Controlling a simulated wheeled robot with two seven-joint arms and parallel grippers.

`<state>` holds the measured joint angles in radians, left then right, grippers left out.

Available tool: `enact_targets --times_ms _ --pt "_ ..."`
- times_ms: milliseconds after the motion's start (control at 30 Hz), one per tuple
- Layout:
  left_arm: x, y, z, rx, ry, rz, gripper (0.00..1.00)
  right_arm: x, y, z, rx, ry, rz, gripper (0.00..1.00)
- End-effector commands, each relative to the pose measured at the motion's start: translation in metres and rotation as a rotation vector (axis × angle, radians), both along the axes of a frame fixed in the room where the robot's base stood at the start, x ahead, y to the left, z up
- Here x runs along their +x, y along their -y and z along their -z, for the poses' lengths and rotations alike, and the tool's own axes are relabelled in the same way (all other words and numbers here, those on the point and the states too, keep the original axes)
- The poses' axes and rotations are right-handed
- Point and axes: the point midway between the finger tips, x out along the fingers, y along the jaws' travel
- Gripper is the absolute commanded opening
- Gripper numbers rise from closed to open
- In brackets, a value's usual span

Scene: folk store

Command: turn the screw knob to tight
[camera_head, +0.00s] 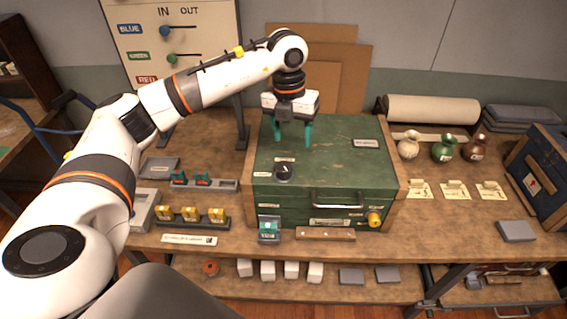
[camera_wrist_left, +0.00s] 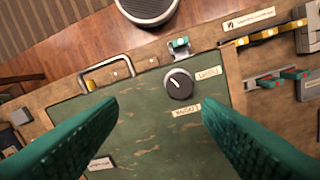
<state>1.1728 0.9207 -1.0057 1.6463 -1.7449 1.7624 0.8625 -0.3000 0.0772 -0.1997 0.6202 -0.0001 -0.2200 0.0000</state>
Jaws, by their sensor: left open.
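A round dark knob (camera_head: 283,172) with a pale pointer mark sits on top of the green box (camera_head: 330,150), near its front left. In the left wrist view the knob (camera_wrist_left: 180,84) lies beyond the fingertips, with small labels beside it, one apparently reading "TIGHT" and one "LOOSE". Its pointer seems to aim between the labels and the box edge; the exact setting is unclear. A yellow knob (camera_head: 374,218) is on the box's front right. My left gripper (camera_head: 293,139) is open and empty, pointing down above the lid, behind the dark knob and apart from it. My right gripper is not in view.
A metal handle (camera_head: 337,201) is on the box's front. A teal clip piece (camera_head: 268,230) stands before the box. Yellow blocks (camera_head: 190,214) and a rail with teal and red pieces (camera_head: 203,183) stand left. Several vases (camera_head: 443,148) stand right. The lid is mostly clear.

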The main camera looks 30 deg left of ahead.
Motion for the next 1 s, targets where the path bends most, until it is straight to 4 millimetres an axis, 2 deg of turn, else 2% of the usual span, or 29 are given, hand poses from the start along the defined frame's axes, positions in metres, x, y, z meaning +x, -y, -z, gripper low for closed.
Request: enact_targets --times_ms 33,100,233,700,833,1000 --pt "0.0 -0.013 -0.005 0.041 -0.008 -0.024 0.59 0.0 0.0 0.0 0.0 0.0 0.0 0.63" --pt "-0.002 -0.021 -0.007 0.073 -0.019 -0.042 0.59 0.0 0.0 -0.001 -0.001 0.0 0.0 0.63" --pt "-0.003 -0.024 0.002 0.083 -0.027 -0.048 0.59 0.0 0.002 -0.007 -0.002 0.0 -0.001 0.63" --pt "-0.003 -0.022 0.088 0.077 -0.025 -0.044 0.59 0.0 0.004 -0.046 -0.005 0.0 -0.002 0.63" --pt "-0.003 -0.022 0.103 0.076 -0.025 -0.044 0.59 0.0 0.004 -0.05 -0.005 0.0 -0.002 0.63" --pt "-0.002 -0.022 0.111 0.077 -0.022 -0.043 0.59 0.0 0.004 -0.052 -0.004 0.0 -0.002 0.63"
